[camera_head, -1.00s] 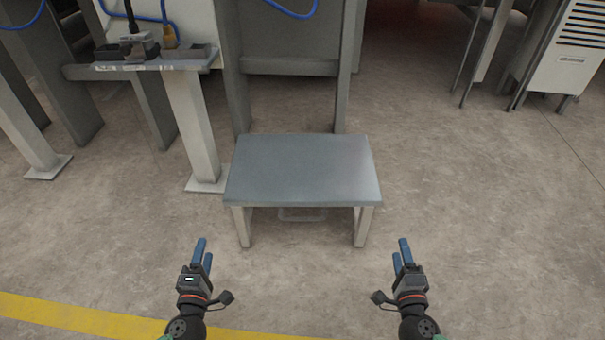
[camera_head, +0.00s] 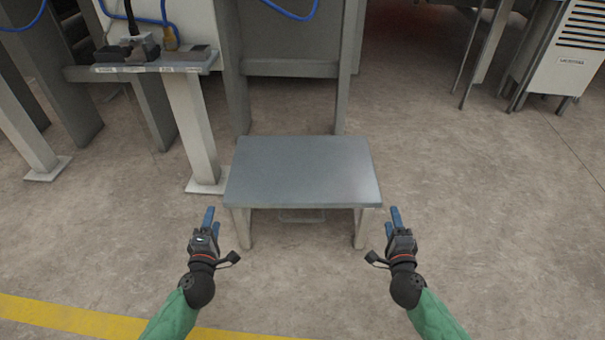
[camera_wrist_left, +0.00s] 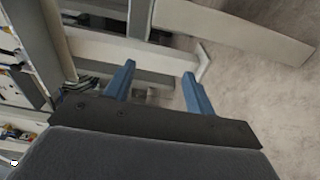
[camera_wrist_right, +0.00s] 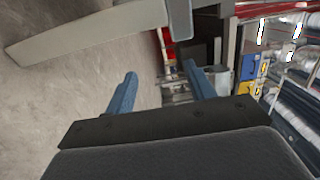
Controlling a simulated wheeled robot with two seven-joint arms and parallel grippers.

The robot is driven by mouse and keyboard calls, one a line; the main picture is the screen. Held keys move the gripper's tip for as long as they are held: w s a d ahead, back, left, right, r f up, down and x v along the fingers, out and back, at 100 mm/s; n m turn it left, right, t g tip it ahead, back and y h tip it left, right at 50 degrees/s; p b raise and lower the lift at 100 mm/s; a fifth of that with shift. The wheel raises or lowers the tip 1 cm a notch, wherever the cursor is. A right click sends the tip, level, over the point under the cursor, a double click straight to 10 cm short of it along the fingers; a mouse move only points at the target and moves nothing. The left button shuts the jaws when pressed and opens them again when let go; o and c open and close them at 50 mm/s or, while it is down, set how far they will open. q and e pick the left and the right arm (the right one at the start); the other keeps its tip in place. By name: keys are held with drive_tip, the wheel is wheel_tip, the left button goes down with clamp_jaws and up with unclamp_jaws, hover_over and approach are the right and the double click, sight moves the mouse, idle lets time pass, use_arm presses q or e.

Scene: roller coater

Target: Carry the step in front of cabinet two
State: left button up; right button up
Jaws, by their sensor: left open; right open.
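The step (camera_head: 302,172) is a low stool with a flat grey-blue top and pale legs. It stands upright on the floor in the middle of the head view. My left gripper (camera_head: 209,217) is open and empty, just left of the step's front left corner. My right gripper (camera_head: 392,217) is open and empty, just right of the front right corner. Blue fingers show apart in the left wrist view (camera_wrist_left: 158,85) and in the right wrist view (camera_wrist_right: 162,88). Neither gripper visibly touches the step. I cannot tell which cabinet is number two.
A grey machine frame (camera_head: 290,68) stands right behind the step. A bracket table (camera_head: 193,115) on a pale post is at the left. A white louvred cabinet (camera_head: 565,60) stands at the far right. A yellow floor line (camera_head: 70,317) runs at front left. The floor to the right is clear.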

use_arm(q)
drive_tip(key=shift+w+d, duration=0.4)
drive_tip(key=shift+w, duration=0.45)
drive_tip(key=shift+w+d, duration=0.35)
drive_tip(key=shift+w, duration=0.45)
use_arm(e)
drive_tip(key=shift+w+a, duration=0.4)
drive_tip(key=shift+w, duration=0.45)
drive_tip(key=shift+w+a, duration=0.35)
drive_tip(key=shift+w, duration=0.45)
